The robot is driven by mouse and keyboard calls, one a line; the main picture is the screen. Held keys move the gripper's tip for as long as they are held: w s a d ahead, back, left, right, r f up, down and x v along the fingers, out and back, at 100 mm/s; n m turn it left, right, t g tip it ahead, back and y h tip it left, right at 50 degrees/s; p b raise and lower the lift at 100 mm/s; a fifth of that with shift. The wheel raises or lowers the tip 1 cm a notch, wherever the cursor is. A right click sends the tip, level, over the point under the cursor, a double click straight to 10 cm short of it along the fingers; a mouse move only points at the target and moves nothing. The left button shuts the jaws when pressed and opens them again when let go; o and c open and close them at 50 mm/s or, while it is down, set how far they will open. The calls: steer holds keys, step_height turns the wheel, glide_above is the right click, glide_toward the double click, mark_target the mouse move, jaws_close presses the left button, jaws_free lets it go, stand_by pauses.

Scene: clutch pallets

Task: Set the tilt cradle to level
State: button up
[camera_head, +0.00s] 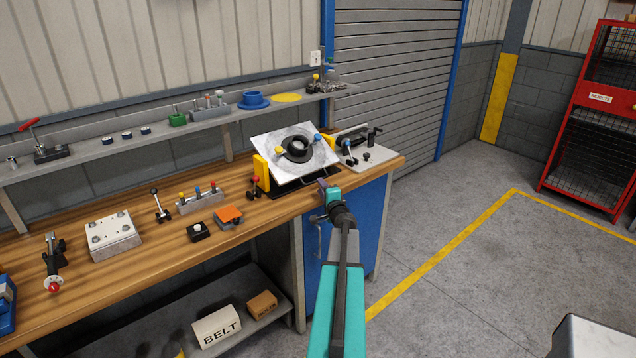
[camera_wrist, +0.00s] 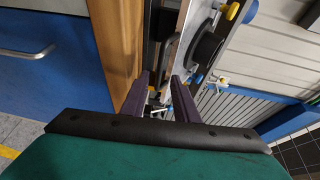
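The tilt cradle stands on the right end of the wooden bench. Its pale plate (camera_head: 318,157) is tilted, sloping down toward the front, between yellow side brackets (camera_head: 261,172) on a black base. A black round part (camera_head: 297,149) and yellow and blue knobs sit on the plate. The plate (camera_wrist: 200,15) also shows in the wrist view, with a dark handle (camera_wrist: 170,48) along its edge. My gripper (camera_head: 323,184) is at the cradle's front edge. In the wrist view its purple fingers (camera_wrist: 162,88) are apart with a gap between them; no grip on the handle shows.
A small red-knobbed lever (camera_head: 255,184) stands left of the cradle's front. A fixture plate with black clamps (camera_head: 362,148) sits close on the right. A shelf (camera_head: 150,130) runs behind. The floor (camera_head: 440,215) right of the bench is clear.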

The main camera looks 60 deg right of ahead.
steer(key=shift+p+x, duration=0.95)
steer(key=shift+x, duration=1.7)
